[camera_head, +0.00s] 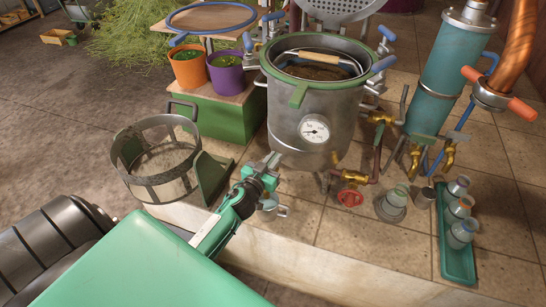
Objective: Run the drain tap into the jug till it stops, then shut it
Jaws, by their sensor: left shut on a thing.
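A large steel pot (310,105) with a green rim and a round dial stands on the tiled platform. My left gripper (272,163) reaches in from the lower left to the pot's lower left side. It is shut on a small grey part there, which looks like the drain tap's handle; the jaws mostly hide it. Small grey metal parts (270,203) show just below the gripper; I cannot tell whether they belong to the tap or to a jug. No jug shows clearly, and no running liquid can be made out. My right gripper is not in view.
A mesh basket (157,160) stands left of my gripper. A red valve wheel (350,198), a clear flask (392,205) and a green tray (457,262) with three bottles stand to the right. The front tiles (370,240) are clear.

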